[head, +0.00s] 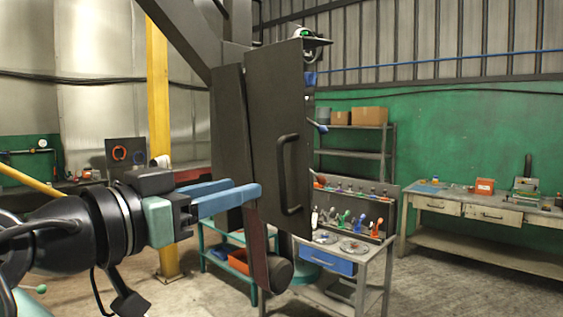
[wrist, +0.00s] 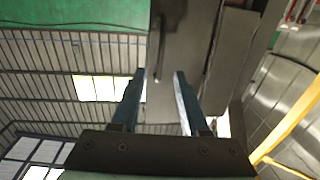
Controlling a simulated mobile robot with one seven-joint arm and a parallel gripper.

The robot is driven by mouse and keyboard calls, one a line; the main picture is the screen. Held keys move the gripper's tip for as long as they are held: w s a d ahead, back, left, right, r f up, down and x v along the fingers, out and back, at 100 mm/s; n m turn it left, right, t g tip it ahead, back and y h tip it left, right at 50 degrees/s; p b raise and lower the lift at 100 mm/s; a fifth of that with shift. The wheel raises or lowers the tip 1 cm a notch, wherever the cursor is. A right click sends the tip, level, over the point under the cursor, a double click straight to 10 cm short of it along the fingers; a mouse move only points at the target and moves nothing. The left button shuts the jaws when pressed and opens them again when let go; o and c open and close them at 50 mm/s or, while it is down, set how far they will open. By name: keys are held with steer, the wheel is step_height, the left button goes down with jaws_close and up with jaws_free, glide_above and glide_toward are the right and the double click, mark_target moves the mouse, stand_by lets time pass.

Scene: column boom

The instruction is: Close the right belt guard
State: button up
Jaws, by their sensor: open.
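The right belt guard (head: 268,110) is a dark grey flat door panel with a black bar handle (head: 288,175) upright near its right edge. It stands swung out at an angle from the dark machine. A second dark panel (head: 230,140) is just left of it. My gripper (head: 246,187), with blue fingers, is open and empty, left of the handle in the head view, overlapping the panel's lower left edge. In the wrist view the fingers (wrist: 160,73) point at the guard (wrist: 185,45), and the handle (wrist: 160,50) shows between and beyond the fingertips. Contact cannot be told.
Below the guard hang a dark red belt (head: 257,245) and a roller (head: 281,273). A yellow post (head: 158,90) stands behind at left. A tool cart (head: 345,255) stands behind at right, and a workbench (head: 480,210) farther right. Bare floor lies between these two.

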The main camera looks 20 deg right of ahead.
mark_target(280, 177)
steer(key=p+x, duration=0.4)
steer(key=x, duration=0.6)
steer(key=shift+r, duration=0.1)
steer(key=shift+w+d+f+p, duration=0.2)
steer(key=shift+w+d+p, duration=0.15)
steer(key=shift+w+d, duration=0.15)
jaws_close()
stand_by(0.6)
